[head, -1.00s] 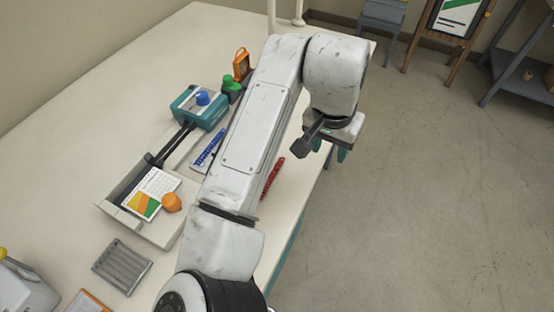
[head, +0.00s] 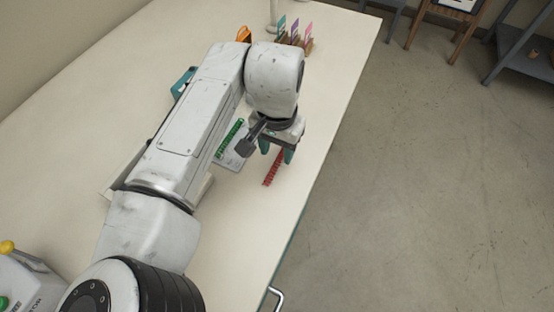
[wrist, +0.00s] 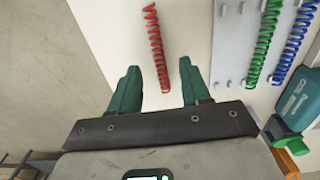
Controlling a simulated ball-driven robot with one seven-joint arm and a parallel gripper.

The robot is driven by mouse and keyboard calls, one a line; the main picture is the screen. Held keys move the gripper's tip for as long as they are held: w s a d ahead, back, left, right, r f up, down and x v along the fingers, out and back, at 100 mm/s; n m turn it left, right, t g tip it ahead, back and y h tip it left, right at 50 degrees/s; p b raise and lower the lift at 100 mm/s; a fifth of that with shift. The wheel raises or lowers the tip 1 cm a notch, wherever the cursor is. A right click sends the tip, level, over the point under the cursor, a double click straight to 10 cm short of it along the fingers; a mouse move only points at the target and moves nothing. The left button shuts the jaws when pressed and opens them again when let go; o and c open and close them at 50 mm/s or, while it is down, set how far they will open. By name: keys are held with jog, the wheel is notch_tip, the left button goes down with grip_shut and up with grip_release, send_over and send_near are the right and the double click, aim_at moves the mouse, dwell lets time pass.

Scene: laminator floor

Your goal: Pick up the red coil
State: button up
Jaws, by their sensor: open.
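The red coil (head: 273,168) lies on the white table near its right edge in the head view. In the wrist view the red coil (wrist: 155,45) runs upward from between the tips of my gripper (wrist: 158,78). The two green fingers stand apart, one on each side of the coil's near end, and hold nothing. In the head view my gripper (head: 276,156) hangs over the table by the far end of the coil. I cannot tell its exact height above the coil.
A pale holder (wrist: 228,45) carries a green coil (wrist: 264,45) and a blue coil (wrist: 293,45) beside the red one. A teal device (wrist: 297,97) stands to its right. Colored cards (head: 295,32) stand at the back. The table edge and open floor are close on the right.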

aim_at(277, 161)
jog(key=shift+f, duration=1.75)
grip_shut()
